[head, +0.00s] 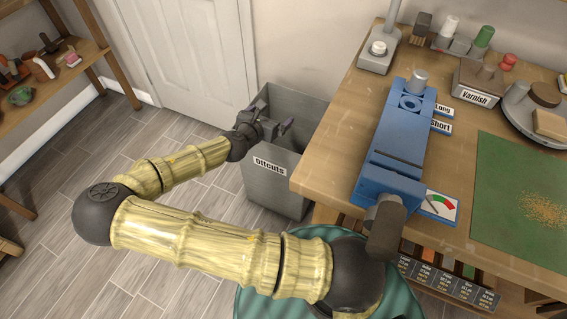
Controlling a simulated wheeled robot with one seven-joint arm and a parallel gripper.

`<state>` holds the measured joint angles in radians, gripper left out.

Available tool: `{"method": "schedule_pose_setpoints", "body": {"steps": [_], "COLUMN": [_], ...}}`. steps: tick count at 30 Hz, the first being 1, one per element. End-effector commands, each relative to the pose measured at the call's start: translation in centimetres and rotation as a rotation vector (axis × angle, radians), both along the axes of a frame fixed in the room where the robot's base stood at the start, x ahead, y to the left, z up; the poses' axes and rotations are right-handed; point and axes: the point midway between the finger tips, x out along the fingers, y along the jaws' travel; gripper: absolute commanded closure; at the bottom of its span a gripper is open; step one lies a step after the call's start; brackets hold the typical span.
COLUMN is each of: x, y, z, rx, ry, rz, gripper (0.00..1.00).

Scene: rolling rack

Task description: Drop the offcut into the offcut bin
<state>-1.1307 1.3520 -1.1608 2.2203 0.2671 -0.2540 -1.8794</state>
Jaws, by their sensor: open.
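The offcut bin (278,187) is a tall grey open-topped box labelled "Offcuts". It stands on the floor against the left end of the workbench. My gripper (278,127) is over the bin's mouth, seen small and partly from behind. Its jaws are open. A small dark purplish shape shows at the jaws, but I cannot tell whether it is a fingertip or the offcut. I cannot make out the offcut for sure anywhere. The lower inside of the bin is hidden by its front wall and my arm.
The wooden workbench (325,150) carries a blue tool (401,145), a green mat (515,200) with sawdust and a varnish box (477,88). A white door (185,45) is behind the bin. A shelf rack (85,52) stands at the left. The floor between is clear.

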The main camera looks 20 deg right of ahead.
Motion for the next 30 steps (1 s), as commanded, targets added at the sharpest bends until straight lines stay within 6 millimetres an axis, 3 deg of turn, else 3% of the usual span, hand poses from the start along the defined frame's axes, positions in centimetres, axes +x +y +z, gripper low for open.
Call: {"method": "schedule_pose_setpoints", "body": {"steps": [11, 30], "x": [-0.01, -0.04], "y": [0.69, -0.12], "z": [0.0, 0.01], "rx": [-0.001, -0.001], "ry": [0.001, 0.001], "rz": [0.011, -0.003], "gripper": [0.0, 0.0]}}
